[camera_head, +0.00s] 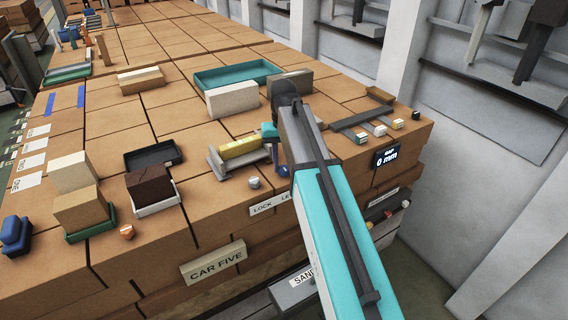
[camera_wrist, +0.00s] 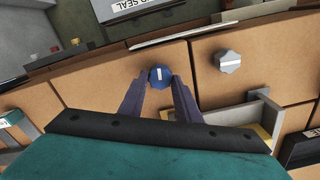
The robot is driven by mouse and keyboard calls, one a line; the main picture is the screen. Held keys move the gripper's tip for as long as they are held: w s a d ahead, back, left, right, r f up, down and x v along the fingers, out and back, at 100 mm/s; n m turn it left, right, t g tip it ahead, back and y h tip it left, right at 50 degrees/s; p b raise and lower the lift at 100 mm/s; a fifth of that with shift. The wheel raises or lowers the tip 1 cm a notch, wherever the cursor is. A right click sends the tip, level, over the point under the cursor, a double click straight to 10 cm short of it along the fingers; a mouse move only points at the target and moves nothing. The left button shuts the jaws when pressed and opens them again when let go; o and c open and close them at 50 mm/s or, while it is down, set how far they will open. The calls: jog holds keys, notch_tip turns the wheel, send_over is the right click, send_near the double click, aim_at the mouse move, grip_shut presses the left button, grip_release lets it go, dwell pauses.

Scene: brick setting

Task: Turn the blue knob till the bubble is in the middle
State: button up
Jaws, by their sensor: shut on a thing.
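The blue knob (camera_wrist: 160,76), with a white mark on its face, sits between the fingertips of my gripper (camera_wrist: 160,80) in the wrist view. The fingers are shut on it, one on each side. In the head view my gripper (camera_head: 279,160) reaches down at the brick ledge, and the arm partly hides it. A yellow spirit level (camera_head: 240,147) lies in a grey holder (camera_head: 216,164) left of my gripper. Its bubble is too small to make out. The level shows only in part in the wrist view (camera_wrist: 264,133).
A grey knob (camera_head: 253,182) stands beside the blue one, above a label reading LOCK (camera_head: 262,208). A display (camera_head: 386,157) reads 0 mm at the right. A black tray (camera_head: 153,154), a teal tray (camera_head: 237,74) and several bricks stand around.

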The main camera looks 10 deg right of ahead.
jog(key=o, duration=1.1)
jog(key=shift+c, duration=0.2)
jog(key=shift+r, duration=0.1)
